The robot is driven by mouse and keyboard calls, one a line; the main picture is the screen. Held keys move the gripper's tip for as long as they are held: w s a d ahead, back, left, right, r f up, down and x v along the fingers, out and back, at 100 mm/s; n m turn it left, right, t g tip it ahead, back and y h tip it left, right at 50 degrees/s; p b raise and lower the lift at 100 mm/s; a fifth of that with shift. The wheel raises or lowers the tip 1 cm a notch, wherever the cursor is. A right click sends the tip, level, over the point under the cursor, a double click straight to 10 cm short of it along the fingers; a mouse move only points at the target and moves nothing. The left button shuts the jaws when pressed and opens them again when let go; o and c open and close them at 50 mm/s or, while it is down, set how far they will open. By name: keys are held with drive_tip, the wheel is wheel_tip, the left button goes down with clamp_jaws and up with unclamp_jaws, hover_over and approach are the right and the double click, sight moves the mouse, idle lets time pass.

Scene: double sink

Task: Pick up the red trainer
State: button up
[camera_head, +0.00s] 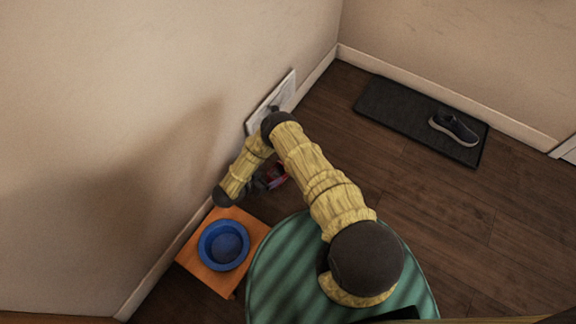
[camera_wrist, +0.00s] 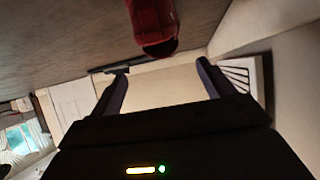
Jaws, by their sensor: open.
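The red trainer (camera_wrist: 153,22) shows at the top of the wrist view, on the dark wooden floor. In the head view only a small red part of it (camera_head: 276,177) shows beside my arm; the rest is hidden. My gripper (camera_wrist: 160,76) is open, with its two dark fingers apart and nothing between them. The trainer lies beyond the fingertips in the picture, and I see no contact. In the head view the gripper is mostly hidden under my arm, close to the trainer.
An orange stand (camera_head: 191,252) with a blue bowl (camera_head: 223,245) is by the left wall, near my gripper. A pale panel (camera_head: 283,92) is low on that wall. A dark mat (camera_head: 385,103) bears a dark shoe (camera_head: 455,128) at the back. Floor on the right is clear.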

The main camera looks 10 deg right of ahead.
sight(277, 168)
drive_tip(key=b+x, duration=0.3)
drive_tip(key=x, duration=0.2)
drive_tip(key=shift+d+f, duration=0.1)
drive_tip(key=shift+f, duration=0.2)
drive_tip(key=shift+w+d+b, duration=0.3)
drive_tip(key=shift+w+d, duration=0.05)
drive_tip(key=shift+d, duration=0.05)
drive_tip(key=shift+f, duration=0.1)
drive_tip(key=b+x, duration=0.3)
drive_tip(key=shift+a+f, duration=0.15)
drive_tip(key=shift+f, duration=0.15)
drive_tip(key=shift+b+x, duration=0.95)
drive_tip(key=shift+x, duration=0.05)
drive_tip(key=shift+w+r, duration=0.1)
drive_tip(key=shift+r, duration=0.15)
drive_tip(key=c, duration=1.2)
